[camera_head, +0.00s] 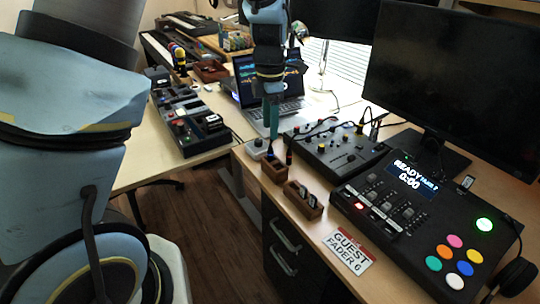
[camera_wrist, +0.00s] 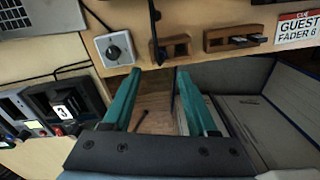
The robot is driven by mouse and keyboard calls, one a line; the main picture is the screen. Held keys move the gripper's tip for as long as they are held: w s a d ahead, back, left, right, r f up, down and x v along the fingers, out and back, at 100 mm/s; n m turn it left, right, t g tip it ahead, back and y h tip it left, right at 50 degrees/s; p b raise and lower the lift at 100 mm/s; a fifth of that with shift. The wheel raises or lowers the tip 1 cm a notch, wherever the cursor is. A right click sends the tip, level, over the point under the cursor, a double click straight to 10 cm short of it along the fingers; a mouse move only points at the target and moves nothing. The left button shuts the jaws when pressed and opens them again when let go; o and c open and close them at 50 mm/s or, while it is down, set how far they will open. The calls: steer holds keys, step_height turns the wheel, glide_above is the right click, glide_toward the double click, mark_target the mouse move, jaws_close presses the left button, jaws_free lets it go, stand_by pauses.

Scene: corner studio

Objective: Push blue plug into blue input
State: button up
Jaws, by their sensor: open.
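My gripper (camera_wrist: 158,76) has teal fingers spread apart with nothing between them; it points down at the desk's front edge. In the head view my gripper (camera_head: 271,137) hangs just above and behind a small wooden holder (camera_head: 274,172). The black mixer (camera_head: 340,152) has knobs and cables; I cannot make out a blue input.
A grey box with a knob (camera_wrist: 115,48) sits left of the holder. A second wooden tray (camera_head: 303,200) holds dark pieces. A control panel (camera_head: 420,215), a monitor (camera_head: 425,75), a laptop (camera_head: 270,88) and a guest card (camera_head: 348,250) crowd the desk.

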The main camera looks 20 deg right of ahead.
mark_target(270, 146)
steer(key=shift+f, duration=1.55)
steer(key=shift+f+p, duration=0.7)
steer(key=shift+f, duration=1.9)
steer(key=shift+c, duration=0.3)
jaws_close()
